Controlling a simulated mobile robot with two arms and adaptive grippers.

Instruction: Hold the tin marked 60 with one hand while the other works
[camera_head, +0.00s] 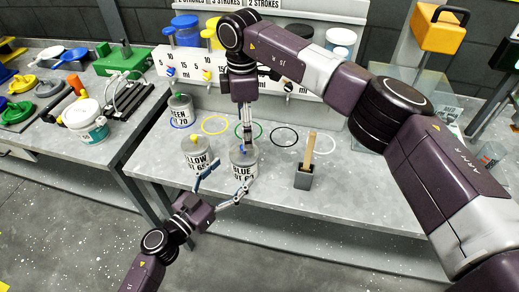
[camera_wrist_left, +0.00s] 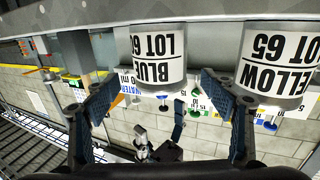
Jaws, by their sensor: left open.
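The grey tin marked blue, lot 60 (camera_head: 243,163) stands upright on the bench. It also shows upside down in the left wrist view (camera_wrist_left: 158,52), with its lot number cut off. My left gripper (camera_head: 230,176) is open and comes in low from the front. Its fingers point at the blue tin, with a clear gap between them (camera_wrist_left: 160,92); I cannot tell whether either touches it. My right gripper (camera_head: 247,135) points down just above the blue tin. Its fingers look narrow from here, and I cannot tell whether they are apart.
A yellow tin (camera_head: 198,154), lot 65, stands close left of the blue tin. A green tin (camera_head: 181,111) is behind. A dark holder with a wooden stick (camera_head: 303,178) stands to the right. Coloured rings (camera_head: 285,137) mark the bench. A white tub (camera_head: 88,120) is on the left table.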

